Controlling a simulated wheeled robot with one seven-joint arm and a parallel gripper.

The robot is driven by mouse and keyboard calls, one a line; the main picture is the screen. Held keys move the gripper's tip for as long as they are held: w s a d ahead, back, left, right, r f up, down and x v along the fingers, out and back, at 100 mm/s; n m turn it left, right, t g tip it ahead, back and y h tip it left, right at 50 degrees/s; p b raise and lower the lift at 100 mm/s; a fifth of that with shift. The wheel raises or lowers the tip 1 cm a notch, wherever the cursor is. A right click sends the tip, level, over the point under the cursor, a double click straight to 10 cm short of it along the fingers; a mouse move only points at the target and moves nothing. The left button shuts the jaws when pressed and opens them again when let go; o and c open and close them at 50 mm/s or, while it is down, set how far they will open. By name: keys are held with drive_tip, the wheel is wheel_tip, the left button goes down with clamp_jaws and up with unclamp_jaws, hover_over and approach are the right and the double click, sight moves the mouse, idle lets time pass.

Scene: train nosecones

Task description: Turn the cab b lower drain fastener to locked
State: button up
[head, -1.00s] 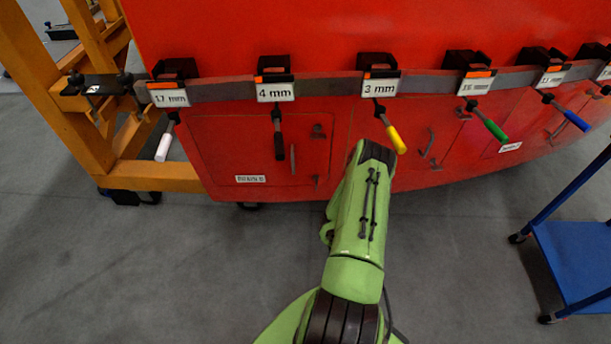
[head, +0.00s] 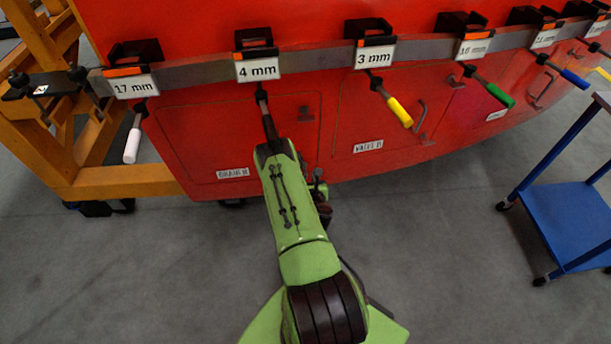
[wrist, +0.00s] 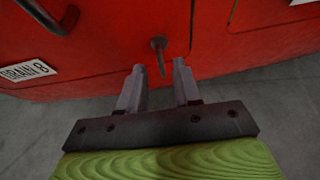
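The red drain B door (head: 190,130) bears a "DRAIN B" label (head: 233,173), which also shows at the left in the wrist view (wrist: 27,72). In the wrist view, a small dark fastener (wrist: 160,48) sticks out near the door's right edge, seemingly the lower one. My gripper (wrist: 158,68) is open and empty. Its two fingertips stand either side of the fastener's lower end, just short of it or around it; I cannot tell contact. The upper fastener (head: 306,114) shows there.
A dark door handle (wrist: 45,15) is at the wrist view's upper left. Tools hang on a grey rail above: white (head: 132,146), dark 4 mm (head: 268,125) close to my arm, yellow (head: 400,112). A blue cart (head: 570,215) stands right. Grey floor is open.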

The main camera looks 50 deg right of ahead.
sight(306, 173)
drive_tip(key=shift+w+d+f, duration=0.2)
drive_tip(key=shift+f, duration=0.2)
drive_tip(key=shift+x, duration=2.1)
drive_tip(key=shift+r, duration=0.2)
clamp_jaws()
